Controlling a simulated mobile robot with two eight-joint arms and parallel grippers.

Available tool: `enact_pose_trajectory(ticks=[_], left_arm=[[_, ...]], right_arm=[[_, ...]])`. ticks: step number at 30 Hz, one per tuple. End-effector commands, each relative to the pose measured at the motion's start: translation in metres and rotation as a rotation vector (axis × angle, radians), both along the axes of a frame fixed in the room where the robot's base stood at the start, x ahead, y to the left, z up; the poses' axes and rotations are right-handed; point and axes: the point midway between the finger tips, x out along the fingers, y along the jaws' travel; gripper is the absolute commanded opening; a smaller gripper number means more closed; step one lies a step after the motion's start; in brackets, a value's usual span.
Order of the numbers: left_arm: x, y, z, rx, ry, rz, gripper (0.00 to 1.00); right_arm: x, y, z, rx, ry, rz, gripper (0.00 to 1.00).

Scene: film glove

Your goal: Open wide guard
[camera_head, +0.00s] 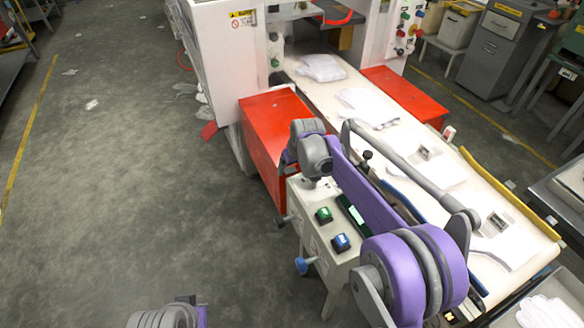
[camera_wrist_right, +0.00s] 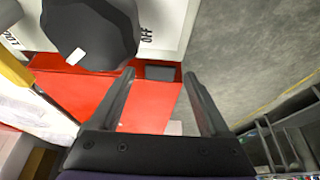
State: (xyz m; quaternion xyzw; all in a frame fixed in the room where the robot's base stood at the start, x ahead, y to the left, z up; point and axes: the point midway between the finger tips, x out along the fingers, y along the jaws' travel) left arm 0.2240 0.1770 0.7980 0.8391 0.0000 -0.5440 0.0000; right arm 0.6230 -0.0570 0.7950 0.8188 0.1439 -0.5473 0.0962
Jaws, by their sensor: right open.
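A red box-shaped cover (camera_head: 270,125) stands on the left side of the white conveyor, against the machine. A second red cover (camera_head: 405,95) is on the conveyor's far side. I cannot tell for sure which is the wide guard. In the right wrist view a red panel (camera_wrist_right: 85,98) lies beyond the fingers, with a small dark block (camera_wrist_right: 160,73) at its edge. My right gripper (camera_wrist_right: 160,76) is open and empty, its fingertips framing that block in the picture; contact cannot be told. In the head view my right arm reaches toward the left red cover. My left gripper is out of view.
A control box (camera_head: 322,222) with green and blue buttons stands below my right arm. A large black knob (camera_wrist_right: 92,32) beside an OFF label is close in the wrist view. White gloves (camera_head: 362,105) lie on the conveyor (camera_head: 318,85). The floor (camera_head: 130,180) at left is mostly free.

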Motion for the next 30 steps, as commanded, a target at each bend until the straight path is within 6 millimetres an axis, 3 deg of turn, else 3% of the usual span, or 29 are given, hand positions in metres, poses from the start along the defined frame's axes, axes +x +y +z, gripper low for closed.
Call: enact_pose_trajectory(ticks=[8,21,30], left_arm=[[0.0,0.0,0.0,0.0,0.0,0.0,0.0],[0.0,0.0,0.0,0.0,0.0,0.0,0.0],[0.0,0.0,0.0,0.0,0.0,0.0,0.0]], right_arm=[[0.0004,0.0002,-0.0009,0.0,0.0,0.0,0.78],[0.0002,0.0001,-0.0006,0.0,0.0,0.0,0.0],[0.0002,0.0,-0.0005,0.0,0.0,0.0,0.0]])
